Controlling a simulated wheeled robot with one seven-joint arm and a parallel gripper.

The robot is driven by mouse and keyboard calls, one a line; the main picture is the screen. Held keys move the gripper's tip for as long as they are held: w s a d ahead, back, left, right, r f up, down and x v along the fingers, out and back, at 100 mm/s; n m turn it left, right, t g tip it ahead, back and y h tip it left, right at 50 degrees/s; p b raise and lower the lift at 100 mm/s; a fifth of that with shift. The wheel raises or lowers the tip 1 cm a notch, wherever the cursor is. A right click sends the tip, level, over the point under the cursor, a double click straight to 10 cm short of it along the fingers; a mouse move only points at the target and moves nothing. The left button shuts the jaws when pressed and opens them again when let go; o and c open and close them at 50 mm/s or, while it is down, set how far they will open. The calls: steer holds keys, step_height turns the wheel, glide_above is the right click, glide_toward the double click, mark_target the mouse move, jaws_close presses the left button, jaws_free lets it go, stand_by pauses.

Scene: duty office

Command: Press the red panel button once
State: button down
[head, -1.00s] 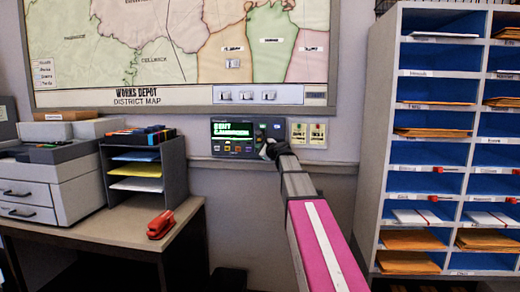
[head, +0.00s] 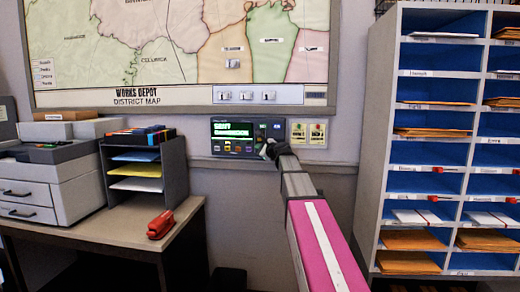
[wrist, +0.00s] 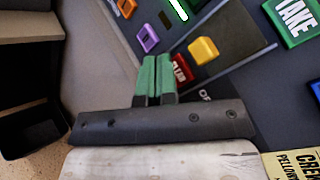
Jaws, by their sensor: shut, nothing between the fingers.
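The dark control panel (head: 218,147) is on the wall below the map, with a screen showing green text and several coloured buttons. In the wrist view the red button (wrist: 181,68), with white lettering partly covered, sits just right of my fingertips. My gripper (wrist: 156,62) is shut and empty, its green fingers together at the panel's face. They partly hide the red button; I cannot tell whether they touch it. In the head view my gripper (head: 268,151) is at the panel's lower right, and its fingertips are hard to make out.
A yellow button (wrist: 204,50), a purple button (wrist: 148,39), an orange button (wrist: 126,8) and a green TAKE button (wrist: 295,20) are close by. A desk (head: 120,226) with a red stapler (head: 160,225) stands left; a pigeonhole shelf (head: 378,150) stands right.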

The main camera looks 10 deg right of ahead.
stand_by(0.7)
steer(key=shift+w+d, duration=0.15)
steer(key=shift+w, duration=0.25)
steer(key=shift+w+d, duration=0.15)
steer(key=shift+w, duration=0.25)
stand_by(0.6)
steer(key=shift+s, duration=0.1)
steer(key=shift+s+a, duration=0.25)
steer(key=shift+s, duration=0.45)
steer(key=shift+s, duration=0.1)
steer(key=s, duration=0.1)
steer(key=s+a, duration=0.1)
steer(key=s, duration=0.2)
steer(key=shift+s+a, duration=0.3)
stand_by(0.7)
